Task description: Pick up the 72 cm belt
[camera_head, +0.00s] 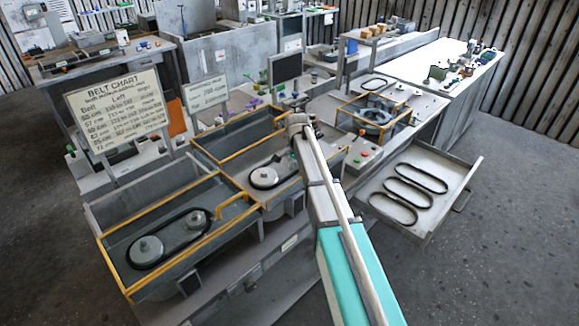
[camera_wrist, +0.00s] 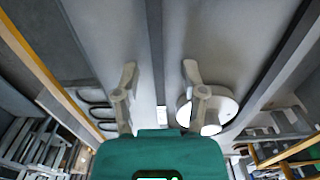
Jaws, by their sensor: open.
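Three black loop belts lie side by side in an open drawer (camera_head: 440,215) at the right: a far belt (camera_head: 436,184), a middle belt (camera_head: 407,193) and a near belt (camera_head: 392,208). I cannot tell by sight which is the 72 cm one. The belt chart (camera_head: 117,108) stands at the left, its small print blurred. My gripper (camera_wrist: 160,75) is open and empty, over the middle housing, left of the drawer and apart from the belts. In the wrist view a pale round disc (camera_wrist: 225,108) is partly behind the right finger.
Yellow-edged housings stand in a row: left (camera_head: 118,275), with a belt around two pulleys, middle (camera_head: 215,165) under my arm, and right (camera_head: 345,112). A button box (camera_head: 363,155) sits beside the drawer. Floor right of the drawer is clear.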

